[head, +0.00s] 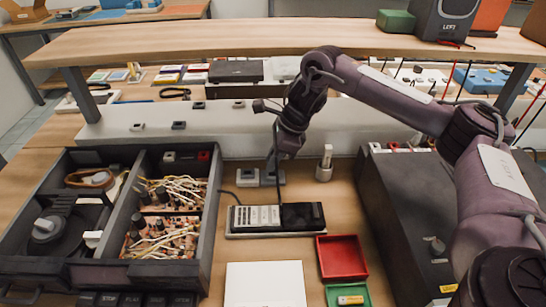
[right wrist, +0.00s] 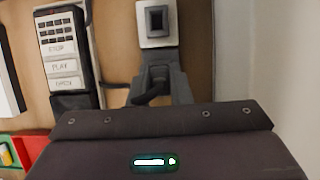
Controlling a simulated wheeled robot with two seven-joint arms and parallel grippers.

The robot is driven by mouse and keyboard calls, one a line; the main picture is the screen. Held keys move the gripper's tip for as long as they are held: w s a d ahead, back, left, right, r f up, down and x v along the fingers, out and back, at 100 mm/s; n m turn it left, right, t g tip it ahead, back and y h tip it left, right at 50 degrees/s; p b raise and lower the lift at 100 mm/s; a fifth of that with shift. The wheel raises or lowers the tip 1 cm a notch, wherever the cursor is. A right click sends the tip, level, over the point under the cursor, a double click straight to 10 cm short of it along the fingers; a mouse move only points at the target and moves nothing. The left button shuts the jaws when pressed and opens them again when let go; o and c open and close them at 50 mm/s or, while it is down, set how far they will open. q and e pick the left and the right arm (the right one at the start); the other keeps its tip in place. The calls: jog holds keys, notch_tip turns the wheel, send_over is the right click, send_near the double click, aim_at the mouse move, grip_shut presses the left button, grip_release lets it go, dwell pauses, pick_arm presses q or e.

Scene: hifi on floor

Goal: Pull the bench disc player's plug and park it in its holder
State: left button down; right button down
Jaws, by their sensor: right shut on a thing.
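My right gripper (head: 275,163) reaches down over the back of the bench and is shut on a dark plug (right wrist: 154,82). The plug is at the right one of two small grey blocks; I cannot tell whether it is seated. A black cord leaves it sideways. The left block (head: 247,178) shows an open square hole in its pale top in the right wrist view (right wrist: 157,20). The disc player (head: 280,217), with pale STOP, PLAY and OPEN keys, lies in front of the blocks; it also shows in the wrist view (right wrist: 62,52). My left gripper is not in view.
An open dark chassis (head: 212,215) with boards stands left, a large dark box (head: 405,205) right. A red tray (head: 342,257) and white pad (head: 265,284) lie in front. A shelf (head: 220,40) spans above.

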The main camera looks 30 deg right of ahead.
jog(key=shift+f+b, duration=0.6)
jog(key=shift+f, duration=0.35)
dwell(1.1)
dwell(0.4)
jog(key=c, duration=1.3)
grip_release()
jog(key=shift+o, duration=0.2)
jog(key=a+p+v, duration=0.1)
jog(key=p+v, duration=0.6)
jog(key=v, duration=0.5)
jog(key=shift+w+a+r, duration=0.25)
jog(key=shift+w+r, duration=0.1)
jog(key=shift+r, duration=0.2)
